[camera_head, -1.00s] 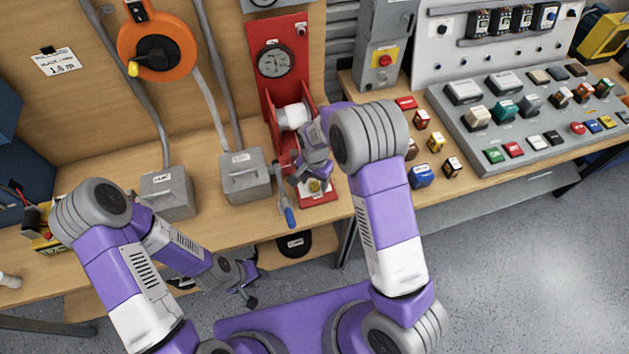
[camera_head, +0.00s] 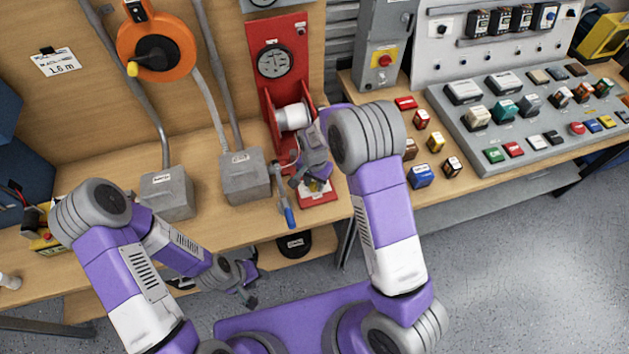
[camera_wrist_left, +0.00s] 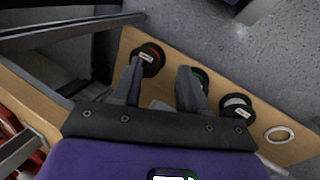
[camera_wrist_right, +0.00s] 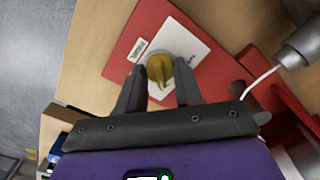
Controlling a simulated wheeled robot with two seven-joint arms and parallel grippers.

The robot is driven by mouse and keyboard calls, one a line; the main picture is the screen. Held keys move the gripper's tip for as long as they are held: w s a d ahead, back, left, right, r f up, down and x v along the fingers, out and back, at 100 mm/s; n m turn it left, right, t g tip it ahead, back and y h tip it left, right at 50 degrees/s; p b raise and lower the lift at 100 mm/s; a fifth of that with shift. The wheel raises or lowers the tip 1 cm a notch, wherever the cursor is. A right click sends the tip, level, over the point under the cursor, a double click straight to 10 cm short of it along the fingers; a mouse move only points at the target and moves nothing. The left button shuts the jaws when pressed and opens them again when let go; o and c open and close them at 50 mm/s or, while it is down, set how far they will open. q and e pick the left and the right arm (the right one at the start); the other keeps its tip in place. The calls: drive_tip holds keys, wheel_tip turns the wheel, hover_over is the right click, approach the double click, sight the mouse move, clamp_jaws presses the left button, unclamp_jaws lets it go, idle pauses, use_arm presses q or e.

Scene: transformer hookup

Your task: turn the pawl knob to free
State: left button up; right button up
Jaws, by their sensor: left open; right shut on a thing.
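The pawl knob (camera_wrist_right: 160,70) is a round yellow knob with a raised grip bar. It sits on a white plate with a printed label on the red base (camera_wrist_right: 125,55) of the winch stand. My right gripper (camera_wrist_right: 158,88) is shut on the knob from above, one finger at each side. In the head view the right gripper (camera_head: 310,184) is over the front of the red stand and partly covers the knob. My left gripper (camera_head: 248,284) is open and empty, low in front of the bench. Its two fingers stand apart in the left wrist view (camera_wrist_left: 165,80).
A crank with a blue handle (camera_head: 289,216) hangs just left of the knob. A white drum (camera_head: 293,117) and a gauge (camera_head: 275,61) are on the red stand. Grey boxes (camera_head: 245,180) stand to its left, small coloured blocks (camera_head: 421,176) to its right.

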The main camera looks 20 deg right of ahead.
drive_tip(key=n, duration=0.4)
drive_tip(key=shift+n+b, duration=0.35)
drive_tip(key=shift+n, duration=0.05)
drive_tip(key=n, duration=0.4)
drive_tip(key=shift+n+b, duration=0.3)
drive_tip(key=n, duration=0.4)
drive_tip(key=shift+n, duration=2.1)
drive_tip(key=o, duration=1.1)
drive_tip(key=shift+c, duration=0.2)
